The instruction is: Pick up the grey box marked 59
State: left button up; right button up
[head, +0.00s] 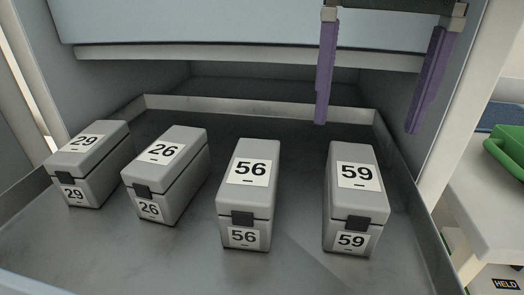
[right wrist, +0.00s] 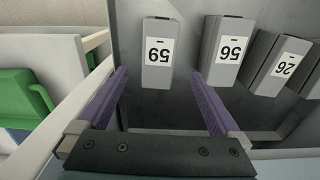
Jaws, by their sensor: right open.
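The grey box marked 59 (head: 355,200) stands at the right end of a row of boxes in the tray, its labels and dark latch toward me. It also shows in the right wrist view (right wrist: 158,73), beyond the fingertips and a little left of the middle of the gap. My right gripper (head: 369,127) has purple fingers, spread wide with nothing between them. It is above and behind the box in the head view, apart from it. In the right wrist view its fingers (right wrist: 160,78) show from both sides. My left gripper is not in view.
Grey boxes marked 56 (head: 248,195), 26 (head: 166,175) and 29 (head: 88,165) stand left of it. The tray (head: 300,270) has a raised rim, and a cabinet panel (head: 250,25) overhangs its back. At right are a green object (head: 508,150) and a HELD label (head: 505,283).

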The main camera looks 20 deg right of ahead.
aim_at(356, 169)
notch_tip(356, 169, down, 10)
jog(key=shift+s+r+b, duration=0.15)
jog(key=shift+b, duration=0.7)
grip_shut()
dwell(0.3)
